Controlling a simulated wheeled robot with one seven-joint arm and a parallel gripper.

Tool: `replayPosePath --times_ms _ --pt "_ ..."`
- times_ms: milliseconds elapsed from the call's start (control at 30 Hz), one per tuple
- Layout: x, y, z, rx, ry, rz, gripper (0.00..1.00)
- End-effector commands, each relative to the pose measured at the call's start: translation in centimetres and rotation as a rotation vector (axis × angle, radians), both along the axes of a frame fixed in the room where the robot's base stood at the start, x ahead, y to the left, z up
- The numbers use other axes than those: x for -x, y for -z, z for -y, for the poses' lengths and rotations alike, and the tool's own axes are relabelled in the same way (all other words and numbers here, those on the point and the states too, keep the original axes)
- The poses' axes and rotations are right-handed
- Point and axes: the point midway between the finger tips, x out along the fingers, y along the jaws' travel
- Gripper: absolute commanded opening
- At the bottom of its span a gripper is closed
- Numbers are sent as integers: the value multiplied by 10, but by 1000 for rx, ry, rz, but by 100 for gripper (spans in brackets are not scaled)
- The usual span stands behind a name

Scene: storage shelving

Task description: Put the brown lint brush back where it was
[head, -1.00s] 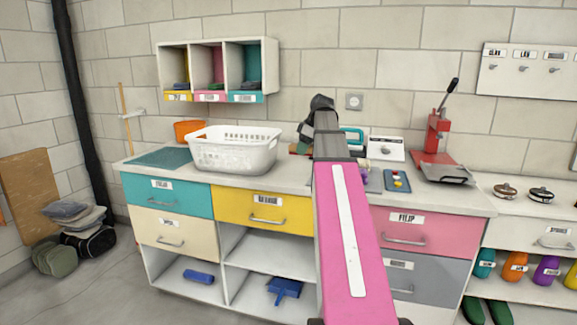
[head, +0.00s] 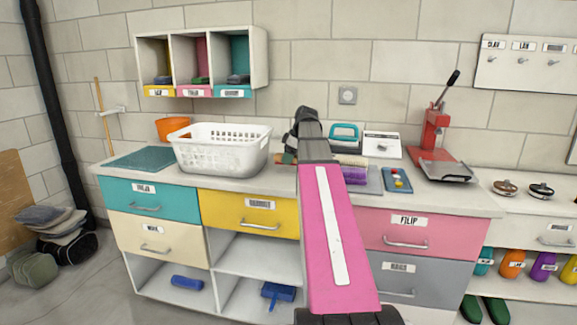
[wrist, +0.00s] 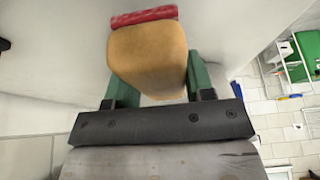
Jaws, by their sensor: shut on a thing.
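In the wrist view, my gripper (wrist: 158,85) has dark green fingers, shut on a tan-brown block with a red strip along its far edge, which I take as the brown lint brush (wrist: 148,62). The block is between both fingers against a plain pale surface; whether it touches that surface I cannot tell. In the head view my pink arm reaches over the counter (head: 460,208), and its far end hides the gripper and most of what it holds.
A white basket (head: 220,158) stands left on the counter, with cubbies (head: 200,62) above. Purple cloth (head: 353,175), a teal-handled item (head: 344,131), a blue tray (head: 397,180) and a red press (head: 436,130) lie right of my arm. Open compartments (head: 258,256) are below.

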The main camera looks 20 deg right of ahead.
Motion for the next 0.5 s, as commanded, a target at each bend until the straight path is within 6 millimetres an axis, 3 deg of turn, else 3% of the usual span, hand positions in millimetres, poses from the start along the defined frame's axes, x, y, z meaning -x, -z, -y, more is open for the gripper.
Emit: replayPosePath --times_ms 233,500 --pt "1 30 0 -1 0 -1 27" --pt "0 32 0 0 -1 0 27"
